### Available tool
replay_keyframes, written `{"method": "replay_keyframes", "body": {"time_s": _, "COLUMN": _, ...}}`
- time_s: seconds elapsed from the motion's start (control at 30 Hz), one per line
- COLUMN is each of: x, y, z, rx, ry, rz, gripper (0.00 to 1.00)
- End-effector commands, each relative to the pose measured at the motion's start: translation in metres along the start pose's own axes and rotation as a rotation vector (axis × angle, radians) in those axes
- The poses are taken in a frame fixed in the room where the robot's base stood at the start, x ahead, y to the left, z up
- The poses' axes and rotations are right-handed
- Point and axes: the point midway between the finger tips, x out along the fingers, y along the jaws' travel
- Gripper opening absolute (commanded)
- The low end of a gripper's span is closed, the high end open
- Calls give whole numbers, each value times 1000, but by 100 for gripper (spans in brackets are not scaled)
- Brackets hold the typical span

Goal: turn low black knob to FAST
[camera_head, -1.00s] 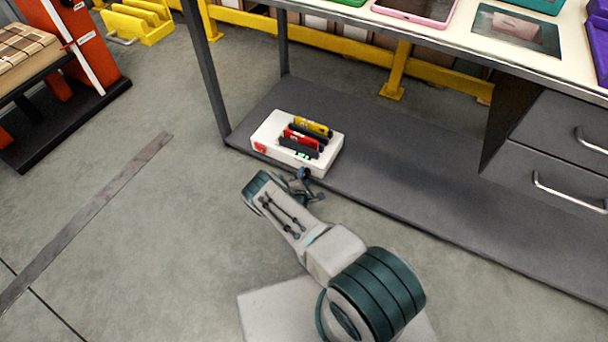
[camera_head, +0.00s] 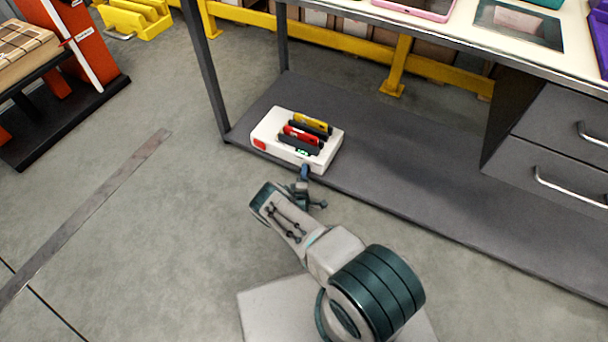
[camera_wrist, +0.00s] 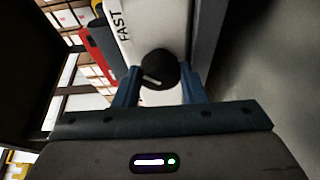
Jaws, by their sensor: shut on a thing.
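The black knob (camera_wrist: 160,68) shows in the wrist view on the white face of the charger-like box, with a pale pointer line on it. The word FAST (camera_wrist: 121,25) is printed on that face, up and to the left of the knob in this view. My gripper (camera_wrist: 160,88) has its two blue fingers on either side of the knob, shut on it. In the head view the white box (camera_head: 268,129) sits on the low grey shelf, and my gripper (camera_head: 304,172) is at its front face. The knob is hidden there.
Red and yellow packs (camera_head: 300,135) stand in slots on top of the box, and a red button (camera_head: 259,144) is at its left end. The table leg (camera_head: 206,75) rises left of the box. The shelf (camera_head: 410,170) is bare to the right.

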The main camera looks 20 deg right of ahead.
Motion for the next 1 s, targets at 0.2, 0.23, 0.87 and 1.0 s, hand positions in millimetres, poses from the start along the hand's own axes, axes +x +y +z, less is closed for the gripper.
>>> {"method": "replay_keyframes", "body": {"time_s": 0.2, "x": 0, "y": 0, "z": 0, "rx": 5, "ry": 0, "rz": 1, "gripper": 15}}
{"method": "replay_keyframes", "body": {"time_s": 0.23, "x": 0, "y": 0, "z": 0, "rx": 5, "ry": 0, "rz": 1, "gripper": 15}}
{"method": "replay_keyframes", "body": {"time_s": 0.87, "x": -9, "y": 1, "z": -1, "rx": 4, "ry": 0, "rz": 1, "gripper": 59}}
{"method": "replay_keyframes", "body": {"time_s": 1.0, "x": -33, "y": 1, "z": 0, "rx": 2, "ry": 0, "rz": -2, "gripper": 59}}
